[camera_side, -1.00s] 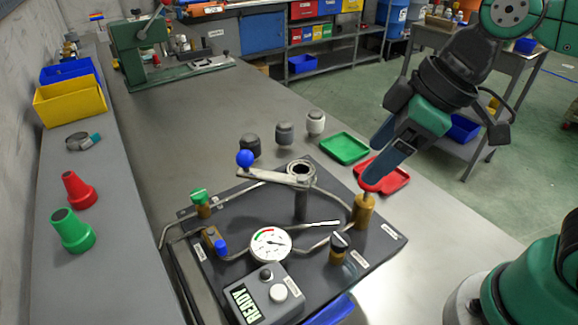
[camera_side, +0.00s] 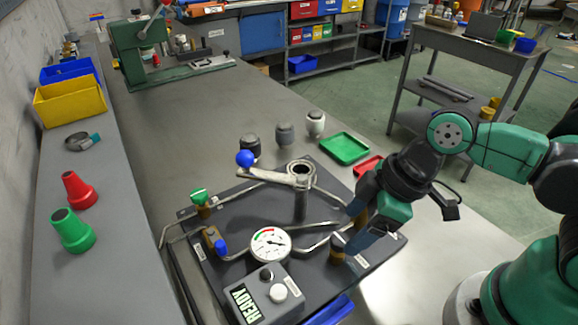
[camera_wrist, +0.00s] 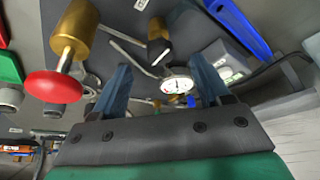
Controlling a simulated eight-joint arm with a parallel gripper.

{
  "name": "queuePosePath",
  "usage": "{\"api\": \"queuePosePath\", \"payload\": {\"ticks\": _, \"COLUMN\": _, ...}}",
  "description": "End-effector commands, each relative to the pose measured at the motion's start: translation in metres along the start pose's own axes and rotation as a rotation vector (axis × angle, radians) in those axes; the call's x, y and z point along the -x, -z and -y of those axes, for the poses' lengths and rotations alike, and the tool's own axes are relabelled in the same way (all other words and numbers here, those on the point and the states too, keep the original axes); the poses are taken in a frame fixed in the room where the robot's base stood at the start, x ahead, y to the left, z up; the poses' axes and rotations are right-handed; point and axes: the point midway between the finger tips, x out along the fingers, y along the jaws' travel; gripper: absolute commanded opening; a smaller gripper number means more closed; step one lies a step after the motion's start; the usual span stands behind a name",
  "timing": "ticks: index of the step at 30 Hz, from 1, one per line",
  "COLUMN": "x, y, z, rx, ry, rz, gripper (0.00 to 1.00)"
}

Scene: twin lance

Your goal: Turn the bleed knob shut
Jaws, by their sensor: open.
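A small black-topped brass valve (camera_side: 338,256) stands on the dark panel (camera_side: 290,222), and its black knob shows in the wrist view (camera_wrist: 158,47). The label by it is unreadable, so I cannot confirm it is the bleed knob. My gripper (camera_side: 354,246) is low over the panel's right side, close to this valve. Its two blue fingers are apart and empty in the wrist view (camera_wrist: 163,88). The black knob appears beyond the fingers, between their lines; contact is not visible. A taller brass valve with a red knob (camera_wrist: 52,86) stands left of the fingers there.
Green (camera_side: 344,148) and red (camera_side: 367,165) trays lie behind. The bench's left middle is clear.

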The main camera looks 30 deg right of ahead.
Motion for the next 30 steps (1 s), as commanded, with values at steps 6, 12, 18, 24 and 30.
{"api": "queuePosePath", "payload": {"ticks": 6, "x": -0.016, "y": 0.001, "z": -0.001, "rx": 0.001, "ry": 0.000, "rz": 0.000, "gripper": 0.70}}
{"api": "queuePosePath", "payload": {"ticks": 12, "x": -0.026, "y": 0.001, "z": 0.000, "rx": 0.000, "ry": 0.000, "rz": 0.000, "gripper": 0.70}}
{"api": "queuePosePath", "payload": {"ticks": 18, "x": -0.030, "y": 0.000, "z": 0.000, "rx": 0.000, "ry": 0.000, "rz": 0.000, "gripper": 0.70}}
{"api": "queuePosePath", "payload": {"ticks": 24, "x": -0.030, "y": 0.000, "z": 0.000, "rx": 0.000, "ry": 0.000, "rz": 0.000, "gripper": 0.70}}
{"api": "queuePosePath", "payload": {"ticks": 30, "x": -0.030, "y": 0.000, "z": 0.000, "rx": 0.000, "ry": 0.000, "rz": 0.000, "gripper": 0.35}}
